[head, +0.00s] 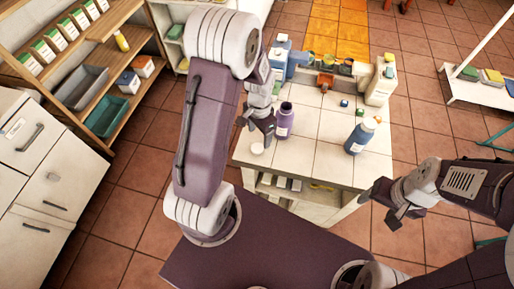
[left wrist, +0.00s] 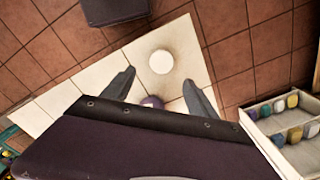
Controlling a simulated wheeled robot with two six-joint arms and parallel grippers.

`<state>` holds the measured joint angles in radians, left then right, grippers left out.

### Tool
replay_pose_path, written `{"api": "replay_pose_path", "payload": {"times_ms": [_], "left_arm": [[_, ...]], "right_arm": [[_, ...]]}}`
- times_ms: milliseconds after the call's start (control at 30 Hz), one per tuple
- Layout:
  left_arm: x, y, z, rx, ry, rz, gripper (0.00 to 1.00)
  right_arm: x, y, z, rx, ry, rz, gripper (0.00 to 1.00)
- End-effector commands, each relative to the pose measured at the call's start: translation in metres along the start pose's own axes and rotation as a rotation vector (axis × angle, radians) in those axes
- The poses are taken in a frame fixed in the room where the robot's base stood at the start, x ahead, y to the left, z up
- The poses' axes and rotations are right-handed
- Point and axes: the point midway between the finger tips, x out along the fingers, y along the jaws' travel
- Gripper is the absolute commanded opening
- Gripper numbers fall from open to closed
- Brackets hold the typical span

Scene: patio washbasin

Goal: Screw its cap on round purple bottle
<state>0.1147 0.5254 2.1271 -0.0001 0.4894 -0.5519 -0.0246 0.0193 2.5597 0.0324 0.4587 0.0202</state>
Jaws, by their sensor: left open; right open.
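The round purple bottle (head: 285,122) stands upright on the white tiled counter (head: 318,160), and I see no cap on it. A round white cap (head: 257,148) lies on the counter near its left front edge. In the left wrist view the cap (left wrist: 161,62) lies just beyond my fingertips, and a bit of the purple bottle (left wrist: 152,102) shows between the fingers. My left gripper (head: 257,130) is open and empty, above the counter just left of the bottle. My right gripper (head: 382,204) is open and empty, off the counter's front right corner.
Boxes and small items, including a cream container (head: 381,82), line the back. A small blue item (head: 344,103) lies behind the bottles. The counter's middle is clear. Shelves stand at left.

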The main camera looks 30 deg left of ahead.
Motion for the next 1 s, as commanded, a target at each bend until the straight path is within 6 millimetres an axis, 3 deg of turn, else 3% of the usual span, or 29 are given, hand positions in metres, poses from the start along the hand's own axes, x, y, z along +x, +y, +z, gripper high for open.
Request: {"api": "replay_pose_path", "payload": {"times_ms": [200, 533, 800, 1000], "left_arm": [[0.024, 0.000, 0.001, 0.000, -0.001, 0.001, 0.68], [0.028, 0.000, 0.002, -0.001, -0.001, 0.001, 0.68], [0.070, -0.001, 0.009, 0.000, -0.003, 0.002, 0.68], [0.077, -0.001, 0.008, -0.001, 0.000, 0.000, 0.68]], "right_arm": [[0.001, 0.000, 0.000, 0.000, 0.000, 0.000, 0.67], [0.001, 0.000, 0.000, 0.000, 0.000, 0.000, 0.67], [0.001, 0.000, 0.000, 0.000, 0.000, 0.000, 0.67], [0.001, 0.000, 0.000, 0.000, 0.000, 0.000, 0.67]]}}
